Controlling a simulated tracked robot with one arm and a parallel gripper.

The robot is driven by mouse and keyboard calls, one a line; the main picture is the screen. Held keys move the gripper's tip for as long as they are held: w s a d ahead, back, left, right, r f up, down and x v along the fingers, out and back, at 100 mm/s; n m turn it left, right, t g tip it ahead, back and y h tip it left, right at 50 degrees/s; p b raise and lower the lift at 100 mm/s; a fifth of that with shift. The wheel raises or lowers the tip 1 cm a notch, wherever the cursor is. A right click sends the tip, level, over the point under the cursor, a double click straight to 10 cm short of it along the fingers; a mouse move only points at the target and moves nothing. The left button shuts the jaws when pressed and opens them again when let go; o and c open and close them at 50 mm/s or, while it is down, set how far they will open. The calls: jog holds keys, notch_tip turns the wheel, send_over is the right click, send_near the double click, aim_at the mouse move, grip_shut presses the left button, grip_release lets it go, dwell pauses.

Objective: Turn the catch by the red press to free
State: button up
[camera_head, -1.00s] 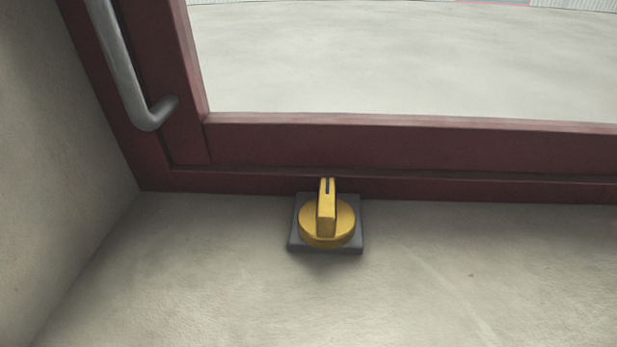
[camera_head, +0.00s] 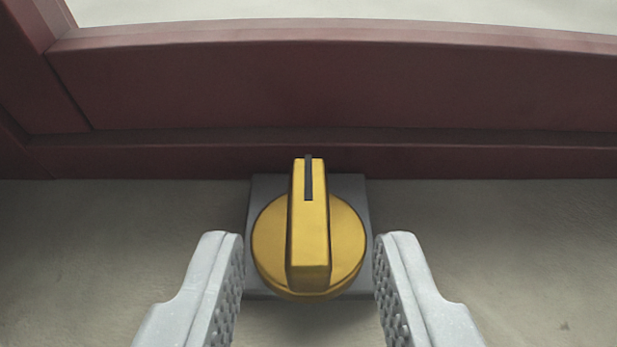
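The catch (camera_head: 309,235) is a yellow round knob with a raised bar grip, on a grey square plate (camera_head: 262,190) fixed to the pale wall just below a dark red frame. A dark line on the bar points up toward the frame, so the bar stands upright in the picture. My gripper (camera_head: 309,250) is open, with one pale, studded finger on each side of the knob. The fingers appear close to the knob's left and right edges; I cannot tell whether they touch it. No finger is on the bar.
The dark red frame (camera_head: 300,90) runs across the picture above the knob, with its left upright (camera_head: 22,60) at the upper left. A pale surface shows through its opening. The wall (camera_head: 540,250) is bare on both sides of the knob.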

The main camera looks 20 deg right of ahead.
jog(key=shift+x, duration=0.9)
grip_shut()
jog(key=shift+d, duration=0.15)
